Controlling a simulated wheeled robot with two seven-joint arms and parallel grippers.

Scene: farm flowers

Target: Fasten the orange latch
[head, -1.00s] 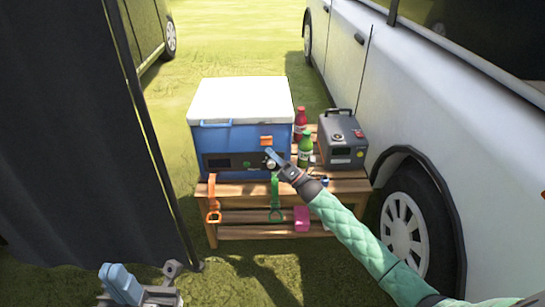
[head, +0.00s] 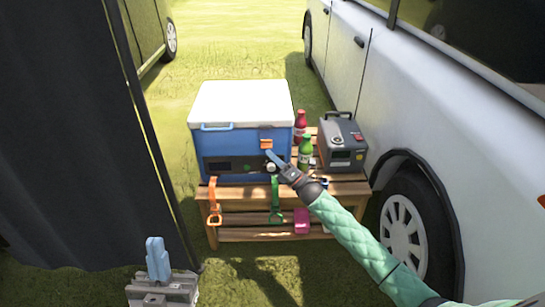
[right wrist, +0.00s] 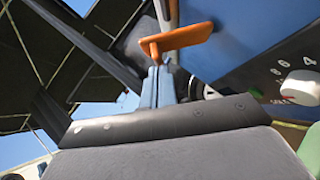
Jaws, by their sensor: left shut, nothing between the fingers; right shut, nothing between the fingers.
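The orange latch (head: 266,144) is on the front of a blue cooler (head: 228,142) with a white lid, near its right end. The lid lies down on the cooler. In the right wrist view the latch (right wrist: 178,40) stands out from the blue front. My right gripper (head: 269,155) is shut and empty, its blue fingertips just below the latch. In the right wrist view its fingers (right wrist: 157,82) reach up to the latch's underside; I cannot tell if they touch. My left gripper (head: 156,240) is shut, fingers pointing up, at the lower left, away from the cooler.
A white knob (right wrist: 302,88) is right of the fingers. The cooler stands on a wooden bench (head: 345,186) with red (head: 300,126) and green (head: 305,151) bottles and a grey box (head: 341,140). A white van (head: 440,120) is at right, a dark curtain (head: 80,130) at left.

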